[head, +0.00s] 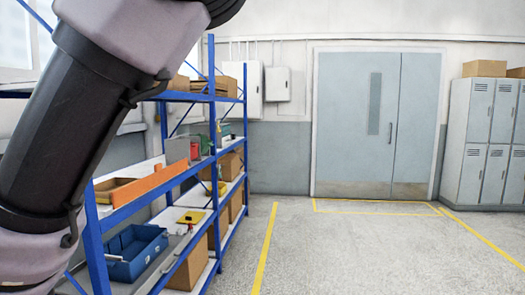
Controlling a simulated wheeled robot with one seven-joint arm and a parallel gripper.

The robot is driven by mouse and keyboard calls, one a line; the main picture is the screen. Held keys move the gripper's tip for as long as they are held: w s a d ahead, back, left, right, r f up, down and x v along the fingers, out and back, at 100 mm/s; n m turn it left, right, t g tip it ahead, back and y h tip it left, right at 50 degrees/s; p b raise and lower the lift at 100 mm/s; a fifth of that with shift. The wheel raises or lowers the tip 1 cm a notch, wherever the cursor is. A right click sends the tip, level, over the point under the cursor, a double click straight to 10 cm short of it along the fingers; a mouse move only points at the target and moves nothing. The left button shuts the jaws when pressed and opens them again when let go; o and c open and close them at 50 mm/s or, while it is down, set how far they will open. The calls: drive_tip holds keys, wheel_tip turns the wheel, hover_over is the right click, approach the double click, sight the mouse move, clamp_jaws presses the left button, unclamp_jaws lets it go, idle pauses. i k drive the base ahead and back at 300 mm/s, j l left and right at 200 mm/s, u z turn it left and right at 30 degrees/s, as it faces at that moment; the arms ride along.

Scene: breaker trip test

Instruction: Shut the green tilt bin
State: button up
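No green tilt bin can be made out for sure. A small narrow green item (219,134) stands on the middle level of the blue shelf rack (92,240), partly hidden by a rack post. It is too small to tell what it is, or whether it is open or shut. My arm crosses the upper left of the head view and hides part of the rack and wall. My gripper is out of view.
The rack holds a blue bin (137,252), an orange board (160,184), a grey box (177,150) and several cardboard boxes. Grey double doors (375,125) stand at the back, lockers (482,140) at the right. The floor (340,250) with yellow lines is clear.

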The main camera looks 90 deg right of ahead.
sight(201, 145)
drive_tip(key=l+z, duration=0.2)
drive_tip(key=z, duration=1.9)
drive_tip(key=i+l, duration=0.15)
drive_tip(key=l, duration=0.25)
drive_tip(key=i+l+z, duration=0.1)
drive_tip(key=l, duration=0.3)
drive_tip(key=i+l, duration=0.25)
drive_tip(key=i+l+z, duration=0.1)
drive_tip(key=l, duration=0.4)
drive_tip(key=i+l+u, duration=0.2)
drive_tip(key=i+l, duration=0.8)
